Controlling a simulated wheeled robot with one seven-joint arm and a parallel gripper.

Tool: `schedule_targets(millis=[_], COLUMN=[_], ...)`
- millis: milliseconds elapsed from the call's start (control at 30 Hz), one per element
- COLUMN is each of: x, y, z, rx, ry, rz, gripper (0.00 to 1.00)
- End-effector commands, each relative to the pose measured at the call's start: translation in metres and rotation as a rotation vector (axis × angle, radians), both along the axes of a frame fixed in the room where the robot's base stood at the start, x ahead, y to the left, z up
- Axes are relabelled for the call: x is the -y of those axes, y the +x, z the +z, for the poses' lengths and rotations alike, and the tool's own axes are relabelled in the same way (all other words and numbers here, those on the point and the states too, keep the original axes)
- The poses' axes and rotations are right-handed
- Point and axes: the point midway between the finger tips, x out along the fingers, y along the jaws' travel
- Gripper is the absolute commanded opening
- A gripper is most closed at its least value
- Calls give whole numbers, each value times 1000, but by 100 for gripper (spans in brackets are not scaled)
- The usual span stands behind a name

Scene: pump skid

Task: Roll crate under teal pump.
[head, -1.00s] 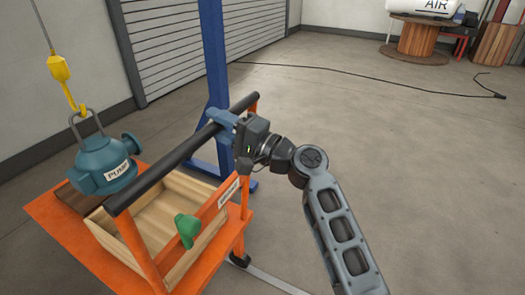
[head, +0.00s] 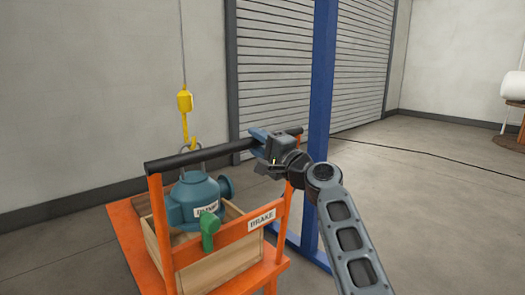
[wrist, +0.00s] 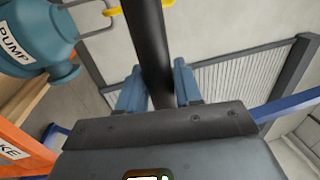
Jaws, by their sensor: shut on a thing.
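The teal pump (head: 180,204) hangs from a yellow hook (head: 184,102). The open wooden crate (head: 222,268) sits on the orange cart (head: 124,232). In the head view the pump overlaps the crate's opening, seen behind the cart's front rail; its exact height and centring over the crate are hard to tell. My gripper (head: 258,142) is shut on the black push handle (head: 195,157), toward its right end. The wrist view shows the blue fingers on either side of the handle (wrist: 150,40), with the pump (wrist: 32,40) at upper left.
A green lever (head: 209,233) stands at the cart's front rail beside a BRAKE label (head: 262,225). A blue post (head: 322,110) rises just right of the cart, before a roller shutter (head: 280,75). The floor at right is mostly clear, with a dark cable (head: 420,147) farther back.

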Motion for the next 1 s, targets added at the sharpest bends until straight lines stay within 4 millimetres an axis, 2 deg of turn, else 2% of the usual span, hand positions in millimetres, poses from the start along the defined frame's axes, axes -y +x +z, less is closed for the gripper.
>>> schedule_targets(millis=[333, 367, 533, 833, 1000], x=[-1, -1, 0, 2, 16], y=[0, 0, 0, -1, -14], z=[-2, -2, -1, -1, -4], rx=[-3, -3, -2, -2, -1], ry=[-2, -2, -1, 0, 0], rz=[1, 1, 0, -1, -2], gripper=[0, 36, 53, 53, 53])
